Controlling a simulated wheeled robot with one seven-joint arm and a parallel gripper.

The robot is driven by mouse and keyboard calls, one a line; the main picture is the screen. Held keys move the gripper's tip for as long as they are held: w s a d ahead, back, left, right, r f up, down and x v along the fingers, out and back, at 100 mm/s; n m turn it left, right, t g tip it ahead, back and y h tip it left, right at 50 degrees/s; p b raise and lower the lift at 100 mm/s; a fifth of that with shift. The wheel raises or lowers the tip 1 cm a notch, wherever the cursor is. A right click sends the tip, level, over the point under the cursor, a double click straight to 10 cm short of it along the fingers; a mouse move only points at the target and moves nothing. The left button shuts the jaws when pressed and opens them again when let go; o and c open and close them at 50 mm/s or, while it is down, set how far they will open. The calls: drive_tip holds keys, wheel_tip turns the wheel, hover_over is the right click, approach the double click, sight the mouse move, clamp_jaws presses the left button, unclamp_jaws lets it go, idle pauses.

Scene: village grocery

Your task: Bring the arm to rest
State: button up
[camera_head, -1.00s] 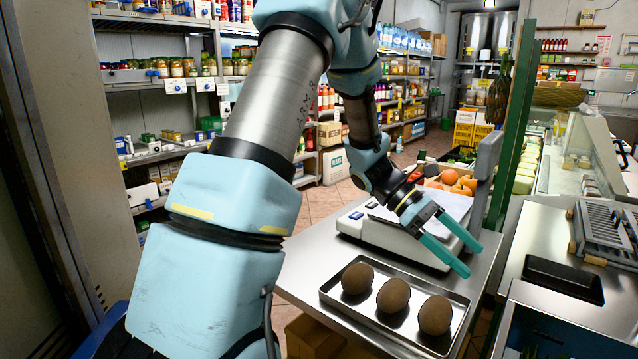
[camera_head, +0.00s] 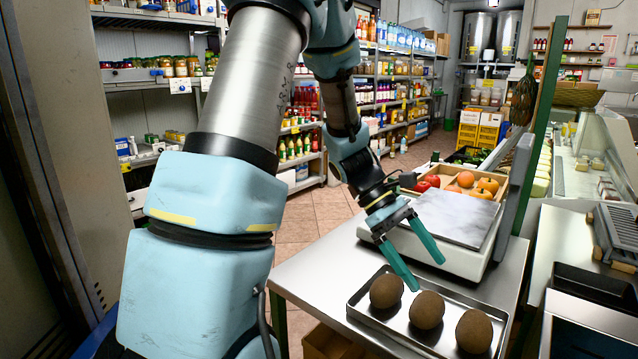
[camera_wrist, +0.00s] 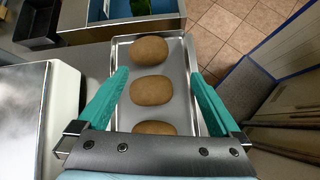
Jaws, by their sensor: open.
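My gripper (camera_head: 428,266) has two teal fingers, spread apart with nothing between them. In the head view it hangs above the steel counter, over the near edge of the scale and behind the left end of a metal tray. It also shows in the wrist view (camera_wrist: 158,90), with the fingers on either side of the picture and the tray below. Three brown round objects sit in a row in the tray: a left one (camera_head: 386,291), a middle one (camera_head: 427,309) and a right one (camera_head: 474,331). My gripper appears apart from them.
The metal tray (camera_head: 360,306) lies on the steel counter (camera_head: 312,270). A white scale (camera_head: 462,218) stands behind it, with a crate of fruit (camera_head: 452,172) beyond. A green post (camera_head: 545,110) rises to the right. Stocked shelves (camera_head: 395,105) line the back. The counter's left part is clear.

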drive_tip(key=a+f+m+t+y, duration=0.1)
drive_tip(key=a+m+t+y, duration=0.2)
drive_tip(key=a, duration=0.9)
drive_tip(key=w+a+f+m+t+y+b, duration=0.1)
drive_tip(key=a+m+t+y, duration=0.2)
drive_tip(key=a, duration=1)
drive_tip(key=m+t, duration=0.1)
drive_tip(key=m, duration=0.2)
drive_tip(key=shift+w+f+t+y, duration=0.25)
drive_tip(key=shift+t+y, duration=0.05)
drive_tip(key=shift+t, duration=0.1)
